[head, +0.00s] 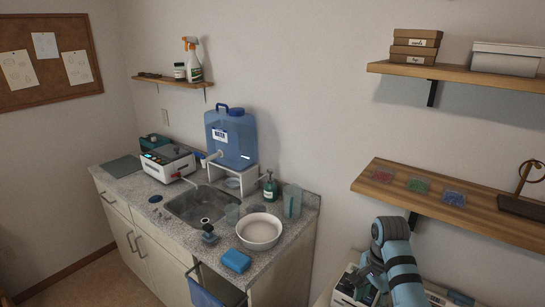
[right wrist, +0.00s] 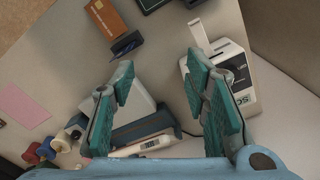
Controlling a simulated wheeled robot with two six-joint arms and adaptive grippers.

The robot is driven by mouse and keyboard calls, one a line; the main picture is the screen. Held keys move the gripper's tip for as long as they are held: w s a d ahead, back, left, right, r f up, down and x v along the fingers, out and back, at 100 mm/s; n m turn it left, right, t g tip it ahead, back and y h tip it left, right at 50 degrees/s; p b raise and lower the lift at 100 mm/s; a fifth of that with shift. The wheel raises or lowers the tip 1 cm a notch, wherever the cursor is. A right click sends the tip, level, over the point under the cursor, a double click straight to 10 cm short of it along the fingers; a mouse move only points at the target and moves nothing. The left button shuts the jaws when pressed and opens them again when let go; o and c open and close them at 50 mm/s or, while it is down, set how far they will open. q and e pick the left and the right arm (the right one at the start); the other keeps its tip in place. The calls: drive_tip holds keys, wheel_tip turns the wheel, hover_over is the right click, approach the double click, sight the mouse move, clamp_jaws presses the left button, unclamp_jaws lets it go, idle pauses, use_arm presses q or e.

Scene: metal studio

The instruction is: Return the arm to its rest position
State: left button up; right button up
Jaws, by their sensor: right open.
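My right arm comes in at the lower right of the head view, bent, with its gripper (head: 368,283) low over a white bench top. In the right wrist view the gripper (right wrist: 160,68) is open, with two teal-padded fingers wide apart and nothing between them. Bench things show beyond and below the fingers, and no contact with them is visible. My left arm and gripper are not in view.
In the head view, a wooden shelf (head: 480,222) is close above the arm; a sink counter (head: 285,245) stands left.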

drive_tip(key=s+d+f+n+t, duration=0.1)
drive_tip(key=s+f+n+t, duration=0.1)
drive_tip(key=s+f+n, duration=0.75)
drive_tip(key=s+n+t+h, duration=0.15)
drive_tip(key=s+n, duration=0.35)
drive_tip(key=s, duration=1.6)
wheel_tip(320, 180, down, 23)
drive_tip(key=s+d+g+b, duration=0.1)
drive_tip(key=s+b, duration=0.1)
drive_tip(key=b, duration=0.1)
use_arm(q)
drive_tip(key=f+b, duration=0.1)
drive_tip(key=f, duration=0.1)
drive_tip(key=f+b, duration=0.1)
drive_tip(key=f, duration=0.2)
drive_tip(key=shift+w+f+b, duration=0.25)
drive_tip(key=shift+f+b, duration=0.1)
drive_tip(key=shift+b, duration=0.05)
use_arm(e)
drive_tip(key=s+f+g, duration=0.1)
drive_tip(key=s+f, duration=1.2)
drive_tip(key=shift+s+d+f+m+y, duration=0.25)
drive_tip(key=shift+s+f+m+y, duration=0.1)
drive_tip(key=shift+s+f, duration=0.05)
